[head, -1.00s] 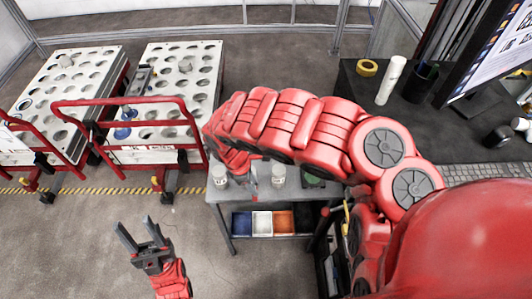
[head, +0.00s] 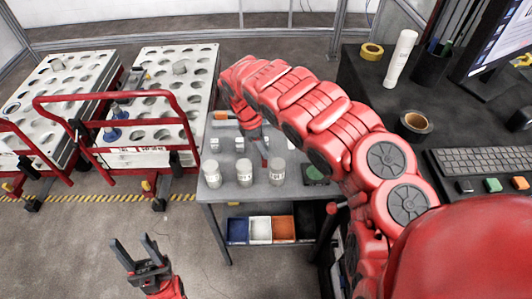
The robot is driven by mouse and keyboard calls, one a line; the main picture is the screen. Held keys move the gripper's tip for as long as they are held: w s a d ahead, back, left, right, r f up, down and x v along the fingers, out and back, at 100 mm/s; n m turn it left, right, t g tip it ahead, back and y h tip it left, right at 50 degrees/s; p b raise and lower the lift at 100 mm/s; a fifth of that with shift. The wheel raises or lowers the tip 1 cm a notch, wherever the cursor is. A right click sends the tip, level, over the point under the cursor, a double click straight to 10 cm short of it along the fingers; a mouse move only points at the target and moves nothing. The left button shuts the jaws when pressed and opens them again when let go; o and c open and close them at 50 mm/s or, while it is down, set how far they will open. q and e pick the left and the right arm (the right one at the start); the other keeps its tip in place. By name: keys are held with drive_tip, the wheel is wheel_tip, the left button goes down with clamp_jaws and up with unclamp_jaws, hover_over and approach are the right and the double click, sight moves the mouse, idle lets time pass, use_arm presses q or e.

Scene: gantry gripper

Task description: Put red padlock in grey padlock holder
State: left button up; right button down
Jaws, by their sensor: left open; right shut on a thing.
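My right gripper (head: 262,150) is over the small grey table, at the end of the red arm. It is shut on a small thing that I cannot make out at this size. I cannot pick out the red padlock for sure; it may be the thing in this gripper. I cannot tell which object is the grey padlock holder. Small pale grey blocks (head: 240,144) stand on the table beside this gripper. My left gripper (head: 141,254) is open and empty over the floor at the lower left, apart from the table.
The grey table (head: 225,185) bears white jars (head: 244,173) along its front and a dark green-topped item (head: 315,173). Coloured bins (head: 260,230) sit below. Red-railed carts (head: 170,105) stand left. A black desk (head: 380,95) with tape and keyboard is right. Floor at lower left is clear.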

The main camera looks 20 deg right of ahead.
drive_tip(key=shift+w, duration=0.5)
drive_tip(key=f, duration=0.1)
drive_tip(key=f+p, duration=0.1)
drive_tip(key=d+f, duration=0.1)
drive_tip(key=shift+w+d+f+p, duration=0.1)
drive_tip(key=shift+w+f+p, duration=0.1)
drive_tip(key=shift+w+p, duration=0.2)
drive_tip(key=shift+f, duration=0.1)
drive_tip(key=shift+f, duration=0.1)
drive_tip(key=c, duration=1)
unclamp_jaws()
drive_tip(key=shift+f+b, duration=0.1)
drive_tip(key=shift+b, duration=0.2)
drive_tip(key=o, duration=0.5)
drive_tip(key=shift+c, duration=0.2)
